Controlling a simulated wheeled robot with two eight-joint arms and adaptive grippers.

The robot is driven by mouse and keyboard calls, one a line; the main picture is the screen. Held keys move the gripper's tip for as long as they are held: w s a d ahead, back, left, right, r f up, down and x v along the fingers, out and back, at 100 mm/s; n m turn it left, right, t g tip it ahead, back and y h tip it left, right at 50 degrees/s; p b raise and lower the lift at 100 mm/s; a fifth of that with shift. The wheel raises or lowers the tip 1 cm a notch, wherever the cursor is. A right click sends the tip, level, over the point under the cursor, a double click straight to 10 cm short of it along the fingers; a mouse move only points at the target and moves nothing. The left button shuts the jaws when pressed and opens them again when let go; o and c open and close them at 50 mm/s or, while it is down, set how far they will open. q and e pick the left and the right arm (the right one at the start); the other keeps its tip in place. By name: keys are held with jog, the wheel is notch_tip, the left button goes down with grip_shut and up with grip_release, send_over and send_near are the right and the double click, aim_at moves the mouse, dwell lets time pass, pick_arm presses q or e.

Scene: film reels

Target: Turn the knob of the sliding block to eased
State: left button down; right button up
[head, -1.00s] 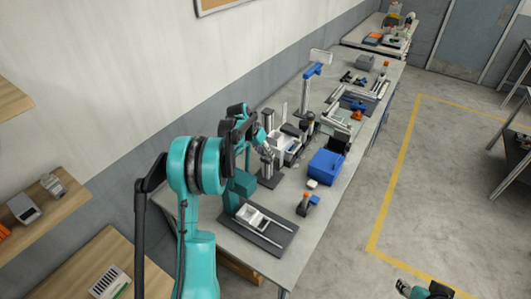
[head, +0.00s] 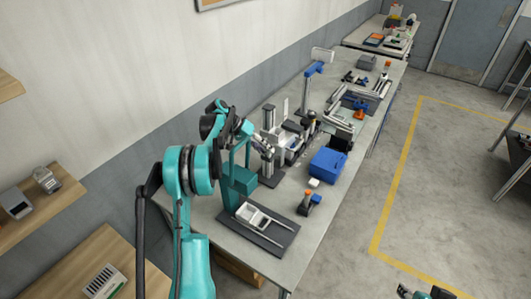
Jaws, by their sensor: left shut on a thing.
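A grey upright column (head: 269,119) stands on a dark base (head: 272,180) near the wall side of the workbench, with the sliding block on it. My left arm reaches in from the left, and my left gripper (head: 266,150) is at the column at block height. It is shut on a small part there, which appears to be the knob of the sliding block. The fingers hide the knob, and its setting and any markings cannot be read. My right gripper (head: 425,293) shows only in part at the bottom edge, away from the bench, and its jaws are unclear.
A teal stand (head: 239,180) and a dark rail plate with a white tray (head: 252,216) are close below my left forearm. A blue box (head: 328,163) and a small orange-topped device (head: 309,200) stand to the right. Bare bench (head: 295,262) shows at the front.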

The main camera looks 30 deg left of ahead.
pick_arm(q)
jog(key=shift+a+f+h+b, duration=0.1)
jog(key=shift+a+h+b, duration=0.05)
jog(key=shift+h+b, duration=0.65)
jog(key=c, duration=1.1)
grip_release()
jog(key=shift+c, duration=0.2)
jog(key=v, duration=1.2)
jog(key=shift+a+f, duration=0.15)
jog(key=shift+a, duration=0.05)
